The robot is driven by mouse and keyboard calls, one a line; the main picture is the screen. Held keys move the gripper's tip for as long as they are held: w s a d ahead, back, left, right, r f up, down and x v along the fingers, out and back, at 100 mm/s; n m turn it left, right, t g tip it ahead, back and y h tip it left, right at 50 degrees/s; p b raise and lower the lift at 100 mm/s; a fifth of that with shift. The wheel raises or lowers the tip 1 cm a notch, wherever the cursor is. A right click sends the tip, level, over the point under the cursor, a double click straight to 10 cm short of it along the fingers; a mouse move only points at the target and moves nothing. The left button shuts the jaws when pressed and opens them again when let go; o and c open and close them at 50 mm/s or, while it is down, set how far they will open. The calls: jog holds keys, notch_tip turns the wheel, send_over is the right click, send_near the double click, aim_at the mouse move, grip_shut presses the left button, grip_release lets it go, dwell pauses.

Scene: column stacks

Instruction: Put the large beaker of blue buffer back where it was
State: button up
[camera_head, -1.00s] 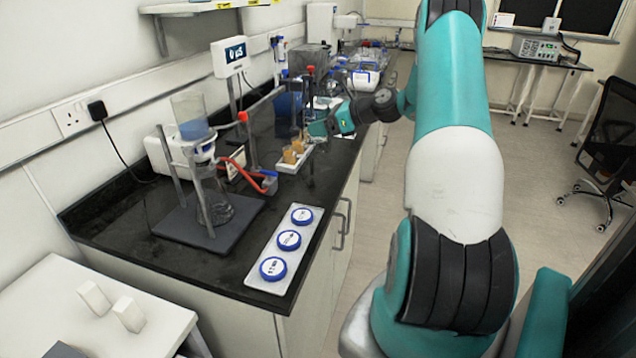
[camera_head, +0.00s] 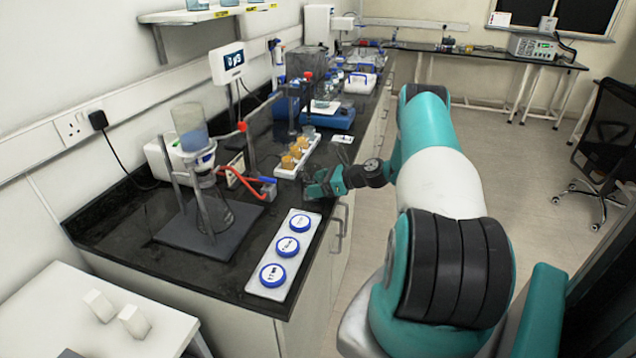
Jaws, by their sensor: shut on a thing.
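A large clear vessel with blue liquid (camera_head: 192,138), which looks like the beaker of blue buffer, sits upright high on the metal stand (camera_head: 178,232) at the left of the black bench. A clear flask (camera_head: 215,215) is under it, between the stand's legs. My gripper (camera_head: 312,188) is low over the bench's front edge, well to the right of the stand and apart from the vessel. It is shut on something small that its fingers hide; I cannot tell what.
A white strip with blue-lidded jars (camera_head: 298,224) lies in front of my gripper. A white rack of amber cups (camera_head: 277,171) is just behind it. A red tube (camera_head: 245,186) and clamp post stand between gripper and stand. A shelf (camera_head: 170,17) holds blue-filled vessels.

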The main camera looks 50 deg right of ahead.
jog(key=shift+f, duration=0.2)
jog(key=o, duration=1)
jog(key=shift+r, duration=0.1)
